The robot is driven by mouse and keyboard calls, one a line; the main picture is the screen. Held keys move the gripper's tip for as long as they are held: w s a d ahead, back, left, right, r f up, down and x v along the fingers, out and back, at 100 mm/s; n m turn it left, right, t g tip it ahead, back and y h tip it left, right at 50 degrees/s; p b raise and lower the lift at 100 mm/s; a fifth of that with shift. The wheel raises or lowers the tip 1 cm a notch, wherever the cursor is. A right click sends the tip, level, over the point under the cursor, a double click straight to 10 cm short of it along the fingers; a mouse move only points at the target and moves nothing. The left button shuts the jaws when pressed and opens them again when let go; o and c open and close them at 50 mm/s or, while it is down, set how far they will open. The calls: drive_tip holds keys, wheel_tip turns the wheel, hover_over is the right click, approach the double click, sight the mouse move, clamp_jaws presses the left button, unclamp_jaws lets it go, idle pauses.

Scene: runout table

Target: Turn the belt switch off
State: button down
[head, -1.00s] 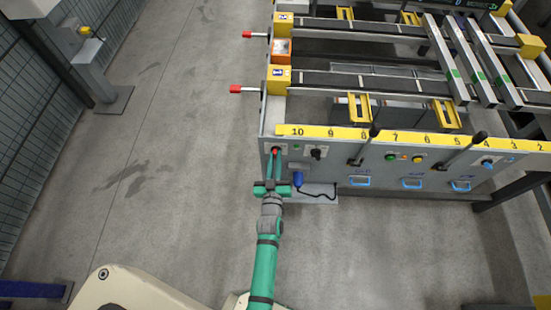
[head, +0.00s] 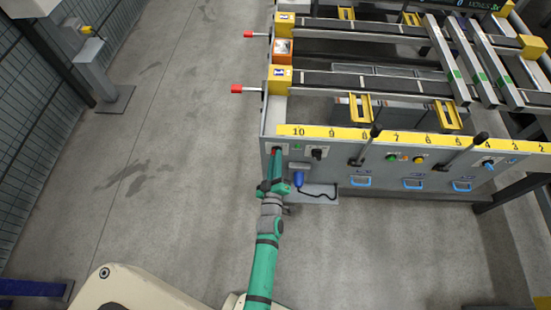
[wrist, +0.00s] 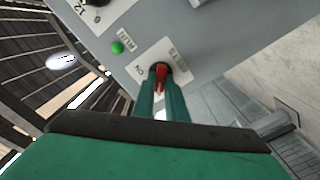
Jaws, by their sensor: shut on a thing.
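The belt switch is a red knob (head: 277,149) on a pale plate at the left end of the table's grey front panel. In the wrist view the red knob (wrist: 160,73) sits between the tips of my green fingers. My gripper (head: 276,157) is shut on it, and the gripper also shows in the wrist view (wrist: 161,88). The plate (wrist: 148,62) carries small lettering that is too small to read surely. The fingers hide the lower part of the knob.
A green lamp (wrist: 117,47) and a black rotary knob (head: 317,153) are beside the switch. A blue handheld device (head: 299,178) with a black cable hangs just right of my gripper. Black levers (head: 366,144) stick out farther right.

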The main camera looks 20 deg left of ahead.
idle(0.3)
drive_tip(key=c, duration=1.8)
unclamp_jaws()
drive_tip(key=shift+s, duration=0.15)
drive_tip(key=v, duration=1)
drive_tip(key=shift+s, duration=0.25)
drive_tip(key=shift+d, duration=0.15)
drive_tip(key=s+d+r+m+h, duration=0.2)
drive_tip(key=s+d+r+m, duration=0.2)
drive_tip(key=s, duration=0.4)
drive_tip(key=s+d+r+m+g+h, duration=0.1)
drive_tip(key=s+d+r+m+h, duration=0.1)
drive_tip(key=s+d+r+m, duration=0.2)
drive_tip(key=s+d+r+m+h, duration=0.2)
drive_tip(key=s+d+r+m, duration=0.3)
drive_tip(key=s, duration=0.7)
drive_tip(key=d+r, duration=0.2)
drive_tip(key=d, duration=0.2)
drive_tip(key=shift+g, duration=0.3)
